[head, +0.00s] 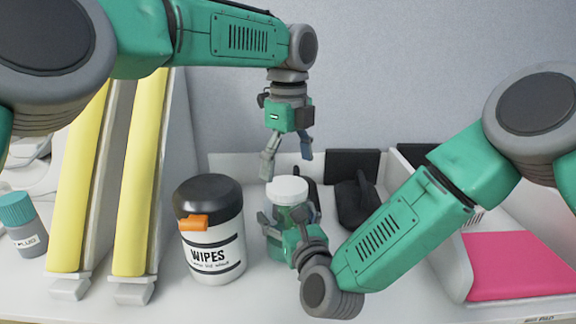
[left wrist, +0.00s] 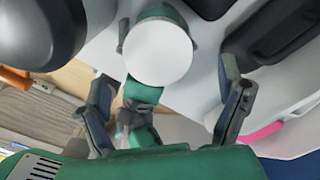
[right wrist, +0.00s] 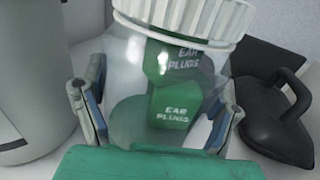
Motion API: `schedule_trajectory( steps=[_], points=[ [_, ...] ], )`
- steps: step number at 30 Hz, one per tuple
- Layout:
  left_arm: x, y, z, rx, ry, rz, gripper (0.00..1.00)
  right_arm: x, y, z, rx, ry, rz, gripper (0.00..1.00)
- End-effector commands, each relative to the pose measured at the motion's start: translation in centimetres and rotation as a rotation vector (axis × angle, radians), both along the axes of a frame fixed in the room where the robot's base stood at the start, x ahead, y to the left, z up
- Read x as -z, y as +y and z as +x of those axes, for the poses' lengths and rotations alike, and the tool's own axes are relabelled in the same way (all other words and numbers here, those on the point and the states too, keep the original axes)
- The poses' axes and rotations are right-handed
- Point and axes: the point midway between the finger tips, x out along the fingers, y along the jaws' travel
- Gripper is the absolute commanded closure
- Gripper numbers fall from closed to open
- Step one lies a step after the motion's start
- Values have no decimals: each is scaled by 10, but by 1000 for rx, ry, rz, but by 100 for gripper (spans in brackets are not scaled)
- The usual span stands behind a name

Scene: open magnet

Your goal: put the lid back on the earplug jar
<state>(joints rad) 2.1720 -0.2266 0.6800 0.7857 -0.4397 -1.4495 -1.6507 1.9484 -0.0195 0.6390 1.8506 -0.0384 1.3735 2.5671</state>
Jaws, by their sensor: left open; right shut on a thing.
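The clear earplug jar (right wrist: 125,75) stands upright with green "EAR PLUGS" packs inside. The white ribbed lid (head: 287,190) is on the jar's mouth; it looks slightly tilted in the right wrist view (right wrist: 185,15), and I cannot tell whether it is fully seated. My right gripper (head: 283,218) is shut on the jar's body, one finger on each side. My left gripper (head: 288,158) is open and empty, pointing down just above the lid. In the left wrist view, the lid's round top (left wrist: 158,53) lies between and beyond the open fingers.
A black-topped wipes tub (head: 212,250) with an orange tab stands close left of the jar. Black padded items (head: 355,200) lie behind right. A tray with a pink pad (head: 515,265) is at right. Yellow-padded boards (head: 140,175) and a teal-capped bottle (head: 25,235) are at left.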

Motion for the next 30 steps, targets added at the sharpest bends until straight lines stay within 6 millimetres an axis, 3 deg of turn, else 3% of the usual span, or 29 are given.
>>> schedule_trajectory(
  steps=[5,8,24,30],
  points=[
    [-2,0,0,-95,1,-1,13,2,-1,0,3,3,-2,99],
    [-4,-1,0,-245,2,-2,13,2,-1,0,3,3,-2,99],
    [-27,1,2,-1412,6,6,13,2,-1,0,3,3,-2,99],
    [-33,2,2,-1737,7,11,13,2,-1,0,3,3,-2,99]
  ],
)
